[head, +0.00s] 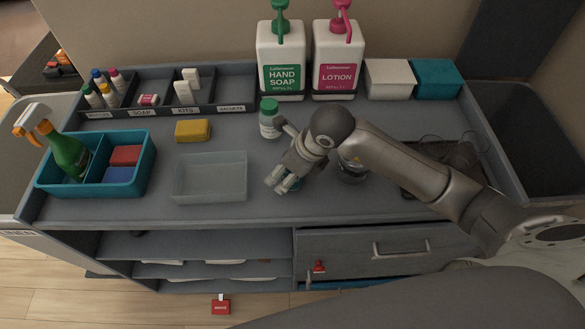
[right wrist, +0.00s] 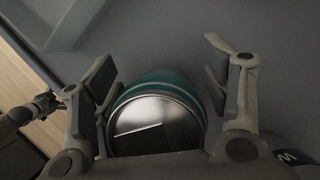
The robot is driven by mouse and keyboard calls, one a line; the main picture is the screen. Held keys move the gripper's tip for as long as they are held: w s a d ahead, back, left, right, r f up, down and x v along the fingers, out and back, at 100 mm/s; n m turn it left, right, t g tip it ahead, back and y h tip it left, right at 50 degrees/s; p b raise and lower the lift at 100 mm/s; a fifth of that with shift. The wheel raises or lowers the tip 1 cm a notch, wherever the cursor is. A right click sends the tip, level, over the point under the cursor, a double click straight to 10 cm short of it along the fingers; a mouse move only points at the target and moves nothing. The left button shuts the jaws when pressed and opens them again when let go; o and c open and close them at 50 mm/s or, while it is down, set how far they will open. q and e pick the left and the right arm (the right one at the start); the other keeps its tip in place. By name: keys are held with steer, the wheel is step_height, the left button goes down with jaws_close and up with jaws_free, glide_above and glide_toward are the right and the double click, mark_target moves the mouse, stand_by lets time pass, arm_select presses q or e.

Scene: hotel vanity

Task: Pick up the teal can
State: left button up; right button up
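The teal can (right wrist: 157,80) stands on the counter with its shiny metal top facing my right wrist camera. In the head view only a small teal part of the can (head: 294,185) shows; my right gripper hides the rest. My right gripper (head: 280,181) points down at the can from above. In the right wrist view its two fingers (right wrist: 160,78) are spread, one on each side of the can, with a small gap visible near the tips.
A clear tray (head: 210,198) lies just left of my right gripper. A green-capped white bottle (head: 269,122) stands behind it, and a jar (head: 351,170) stands close on its right. A blue caddy (head: 143,178) is at far left. The counter's front edge is near.

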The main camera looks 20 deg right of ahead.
steer(key=shift+r, duration=0.1)
steer(key=c, duration=1.1)
steer(key=shift+o, duration=0.2)
